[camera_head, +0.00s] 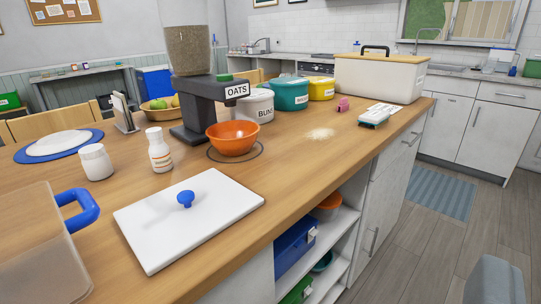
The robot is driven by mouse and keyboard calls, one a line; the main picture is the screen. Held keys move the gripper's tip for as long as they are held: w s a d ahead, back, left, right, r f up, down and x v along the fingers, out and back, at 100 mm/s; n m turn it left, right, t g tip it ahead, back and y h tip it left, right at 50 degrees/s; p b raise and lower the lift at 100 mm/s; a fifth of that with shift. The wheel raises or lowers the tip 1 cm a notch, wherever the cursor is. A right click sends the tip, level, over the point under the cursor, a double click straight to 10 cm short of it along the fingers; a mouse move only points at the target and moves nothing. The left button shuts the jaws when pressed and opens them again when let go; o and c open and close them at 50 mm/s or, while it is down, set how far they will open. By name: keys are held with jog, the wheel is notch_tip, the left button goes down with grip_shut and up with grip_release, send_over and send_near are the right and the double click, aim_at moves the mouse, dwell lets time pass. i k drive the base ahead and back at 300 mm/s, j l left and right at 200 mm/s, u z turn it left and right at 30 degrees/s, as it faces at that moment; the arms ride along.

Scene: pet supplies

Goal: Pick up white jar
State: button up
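A small white jar (95,162) with a white lid stands upright on the wooden counter (292,197), left of centre. A white bottle (159,151) with an orange label stands upright just to its right, apart from it. My gripper is not in view, so nothing shows of its fingers or of anything in them.
A translucent bin (38,240) with a blue handle and a white lid (188,218) with a blue knob stand nearest. A blue plate (28,155) lies behind the jar. An oats dispenser (204,95) and orange bowl (232,137) stand to the right.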

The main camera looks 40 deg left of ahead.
aim_at(96, 163)
jog(key=u, duration=1.8)
